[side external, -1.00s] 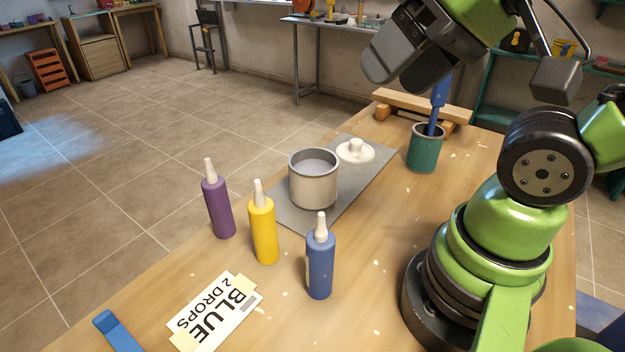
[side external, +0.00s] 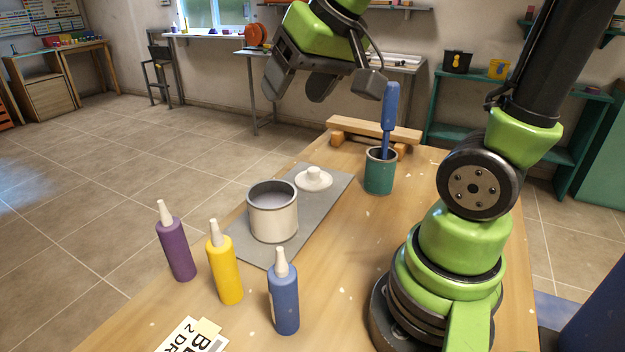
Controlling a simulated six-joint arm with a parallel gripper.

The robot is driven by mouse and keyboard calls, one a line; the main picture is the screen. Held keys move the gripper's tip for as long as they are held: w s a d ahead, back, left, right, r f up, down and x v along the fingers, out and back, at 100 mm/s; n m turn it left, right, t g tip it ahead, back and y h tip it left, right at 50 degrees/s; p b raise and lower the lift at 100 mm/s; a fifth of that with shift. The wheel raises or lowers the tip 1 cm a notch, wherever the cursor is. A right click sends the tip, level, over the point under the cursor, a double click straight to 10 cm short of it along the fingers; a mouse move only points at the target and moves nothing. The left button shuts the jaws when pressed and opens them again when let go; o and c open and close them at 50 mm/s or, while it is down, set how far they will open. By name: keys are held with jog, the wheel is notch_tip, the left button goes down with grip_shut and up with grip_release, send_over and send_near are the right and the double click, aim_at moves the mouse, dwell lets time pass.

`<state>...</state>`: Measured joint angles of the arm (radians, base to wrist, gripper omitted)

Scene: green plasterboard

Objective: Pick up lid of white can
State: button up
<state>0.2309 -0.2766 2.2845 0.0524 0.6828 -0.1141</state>
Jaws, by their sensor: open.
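The white can (side external: 273,215) stands open on a grey mat (side external: 333,190) on the wooden table. Its white lid (side external: 314,180), with a round knob on top, lies flat on the mat just behind and to the right of the can. My gripper (side external: 296,96) is in the air above and behind the lid, well clear of it. Its two dark fingers point down and are apart, with nothing seen between them.
A green cup (side external: 380,172) holding a blue-handled tool (side external: 389,115) stands right of the lid. Purple (side external: 175,248), yellow (side external: 224,268) and blue (side external: 284,298) bottles stand in front of the can. A wooden rack (side external: 372,132) is at the table's far end.

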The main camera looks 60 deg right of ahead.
jog(key=w+d+f+g+h, duration=0.1)
jog(key=w+d+f, duration=0.3)
jog(key=w+d, duration=0.15)
jog(key=m+g+h, duration=0.2)
send_near(315, 170)
jog(key=x, duration=0.4)
jog(key=shift+s+d, duration=0.15)
jog(key=shift+s, duration=0.1)
jog(key=shift+w+x, duration=0.15)
jog(key=shift+x, duration=1.3)
jog(key=shift+w+x, duration=0.15)
jog(key=shift+x, duration=1.25)
jog(key=shift+r, duration=0.1)
jog(key=shift+c, duration=0.4)
jog(key=c, duration=0.9)
